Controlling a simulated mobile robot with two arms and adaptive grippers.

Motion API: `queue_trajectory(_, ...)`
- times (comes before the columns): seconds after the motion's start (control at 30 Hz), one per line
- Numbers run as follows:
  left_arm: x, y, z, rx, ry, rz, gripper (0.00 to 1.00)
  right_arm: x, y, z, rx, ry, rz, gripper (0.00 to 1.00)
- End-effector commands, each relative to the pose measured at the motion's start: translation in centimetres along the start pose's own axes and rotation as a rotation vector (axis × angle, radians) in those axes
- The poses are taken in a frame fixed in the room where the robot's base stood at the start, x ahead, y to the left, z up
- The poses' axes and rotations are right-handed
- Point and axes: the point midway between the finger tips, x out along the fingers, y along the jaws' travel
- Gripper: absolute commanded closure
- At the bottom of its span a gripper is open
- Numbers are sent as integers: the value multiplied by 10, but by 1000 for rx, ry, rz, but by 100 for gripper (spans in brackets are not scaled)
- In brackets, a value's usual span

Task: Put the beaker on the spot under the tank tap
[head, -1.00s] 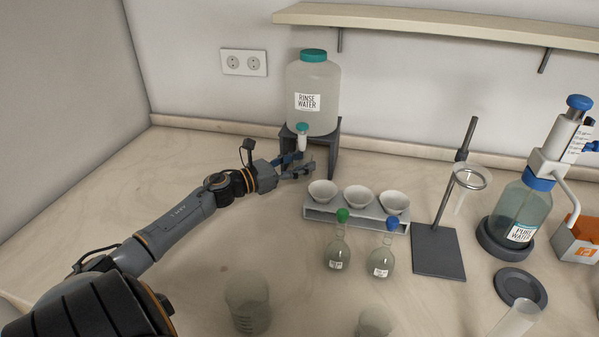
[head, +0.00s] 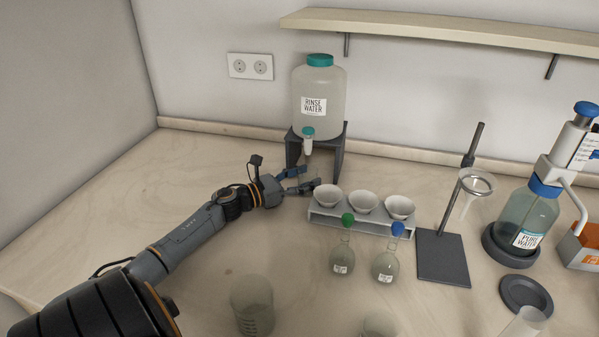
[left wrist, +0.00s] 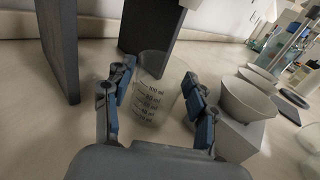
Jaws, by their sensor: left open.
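A clear beaker with dark graduation marks (left wrist: 152,98) stands upright between the fingers of my left gripper in the left wrist view, just in front of the tank's dark stand. My left gripper (head: 300,182) is open around the beaker; it also shows in the left wrist view (left wrist: 155,108). In the head view the beaker is mostly lost among the fingers. The rinse water tank (head: 320,100) stands on its stand (head: 336,158), with its teal-topped tap (head: 308,140) above and behind the gripper. The spot under the tap cannot be made out. My right gripper is out of view.
A rack with white bowls (head: 345,218) stands close to the right of my left gripper. Two stoppered flasks (head: 342,258) and another large beaker (head: 252,308) stand nearer. A funnel stand (head: 443,258) is farther right. The table left of my arm is clear.

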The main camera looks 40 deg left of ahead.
Motion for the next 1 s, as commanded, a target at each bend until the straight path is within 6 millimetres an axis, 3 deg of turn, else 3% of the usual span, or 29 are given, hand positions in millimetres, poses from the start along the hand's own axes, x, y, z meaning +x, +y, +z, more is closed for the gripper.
queue_trajectory(0.17,-14,0,-2,-1,3,0,43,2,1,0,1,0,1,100)
queue_trajectory(0.7,-110,0,0,-1,1,1,43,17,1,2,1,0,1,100)
queue_trajectory(1.0,-121,0,2,0,-1,0,43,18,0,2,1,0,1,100)
